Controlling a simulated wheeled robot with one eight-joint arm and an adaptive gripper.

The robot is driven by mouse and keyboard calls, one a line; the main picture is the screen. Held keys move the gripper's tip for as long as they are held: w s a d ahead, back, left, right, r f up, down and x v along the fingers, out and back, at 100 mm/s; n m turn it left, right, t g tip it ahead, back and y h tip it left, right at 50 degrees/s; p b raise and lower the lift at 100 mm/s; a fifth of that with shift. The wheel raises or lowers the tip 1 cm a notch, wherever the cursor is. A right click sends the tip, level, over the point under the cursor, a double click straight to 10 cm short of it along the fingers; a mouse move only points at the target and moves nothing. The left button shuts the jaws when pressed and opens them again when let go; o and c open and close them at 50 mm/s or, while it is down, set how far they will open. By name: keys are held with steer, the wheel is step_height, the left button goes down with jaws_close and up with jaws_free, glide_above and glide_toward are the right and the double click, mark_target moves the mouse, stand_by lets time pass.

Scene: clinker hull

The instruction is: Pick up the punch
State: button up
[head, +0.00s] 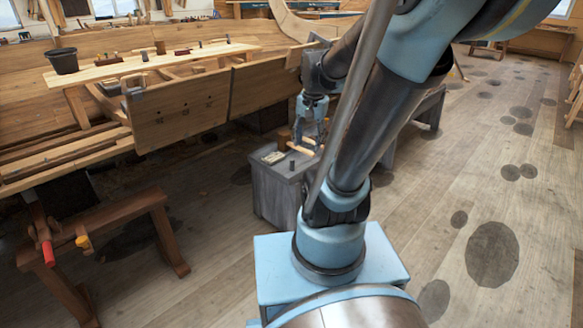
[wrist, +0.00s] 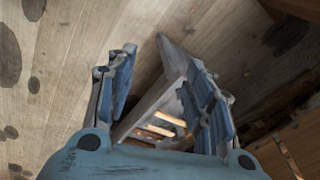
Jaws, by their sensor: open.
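My gripper (head: 308,132) is open and empty, pointing down above the far side of a grey stand (head: 277,192). In the wrist view its two blue fingers (wrist: 160,70) are spread wide, with floor and part of the stand (wrist: 150,101) seen between them. A small dark upright peg (head: 291,165) is on the stand top, in front of the gripper; it may be the punch, but it is too small to be sure. A pale wooden rod (head: 301,150) lies just below the fingers. Pale strips (wrist: 158,130) show low between the fingers in the wrist view.
A pale slatted piece (head: 272,157) lies at the left of the stand top. The wooden hull (head: 180,108) rises behind and left, with a plank (head: 150,65) holding a black bucket (head: 63,60). A brown trestle (head: 110,215) stands at left. Floor at right is clear.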

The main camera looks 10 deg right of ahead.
steer(key=w+m, duration=0.4)
steer(key=w, duration=0.5)
steer(key=m+g+y, duration=0.1)
steer(key=m, duration=1.1)
glide_above(292, 159)
steer(key=d, duration=0.2)
step_height(292, 159, down, 12)
steer(key=f, duration=0.5)
steer(key=a+f, duration=0.1)
steer(key=f, duration=0.5)
steer(key=a+f, duration=0.1)
steer(key=f, duration=0.5)
steer(key=shift+s, duration=0.1)
jaws_close()
